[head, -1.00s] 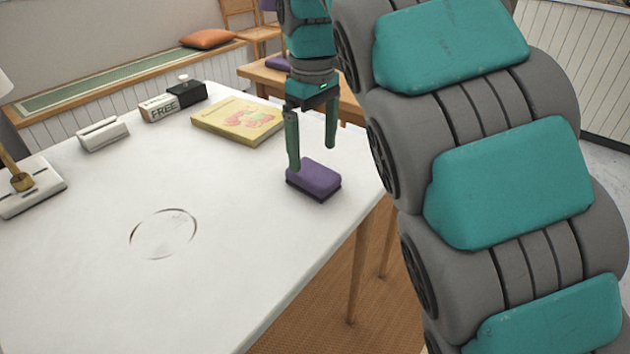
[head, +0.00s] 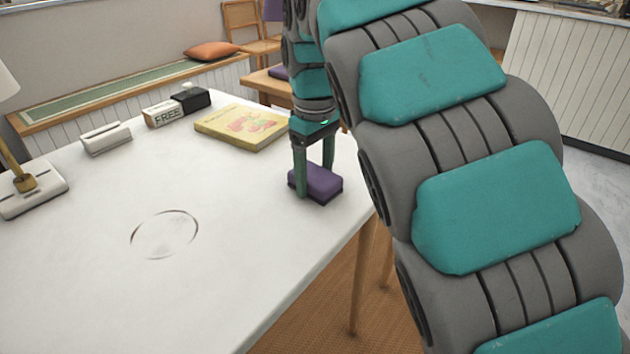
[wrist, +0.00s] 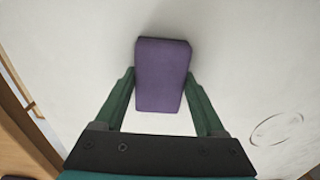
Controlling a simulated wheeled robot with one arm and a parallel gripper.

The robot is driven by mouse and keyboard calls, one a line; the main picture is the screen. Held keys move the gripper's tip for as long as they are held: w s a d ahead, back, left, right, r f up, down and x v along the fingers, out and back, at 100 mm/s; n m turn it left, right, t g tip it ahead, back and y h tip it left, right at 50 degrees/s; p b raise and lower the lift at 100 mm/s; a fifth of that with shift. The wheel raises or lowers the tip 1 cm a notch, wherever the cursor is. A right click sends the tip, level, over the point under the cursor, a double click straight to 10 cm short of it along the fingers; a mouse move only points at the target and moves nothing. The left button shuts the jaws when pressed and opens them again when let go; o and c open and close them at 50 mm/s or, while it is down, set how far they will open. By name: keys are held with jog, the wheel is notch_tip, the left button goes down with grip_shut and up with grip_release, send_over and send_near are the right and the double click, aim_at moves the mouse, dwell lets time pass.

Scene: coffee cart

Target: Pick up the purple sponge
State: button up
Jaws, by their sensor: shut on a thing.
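The purple sponge (head: 321,181) has a dark underside and sits on the white table (head: 100,285) near its right edge, in the head view. My gripper (head: 314,180) points down over it, with one finger on each side. In the wrist view the sponge (wrist: 162,75) stands between the two green fingers of my gripper (wrist: 161,88), which are closed against its sides. The far finger is partly hidden behind the sponge in the head view. I see no clear gap between sponge and table.
A yellow book (head: 241,127) lies behind the sponge. A FREE block (head: 166,115), a black box (head: 191,99), a white holder (head: 106,138) and a lamp base (head: 33,190) stand along the back and left. The table's middle, with a ring mark (head: 164,235), is clear.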

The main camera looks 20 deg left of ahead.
aim_at(315, 174)
jog(key=c, duration=0.7)
jog(key=shift+c, duration=0.2)
jog(key=shift+r, duration=0.1)
jog(key=shift+r, duration=1.7)
jog(key=s+d+r+b, duration=0.1)
jog(key=s+d+b, duration=0.1)
jog(key=s+d, duration=0.9)
jog(key=shift+d+r+b, duration=0.2)
jog(key=shift+d+b, duration=0.05)
jog(key=shift+b, duration=0.05)
jog(key=shift+s, duration=0.1)
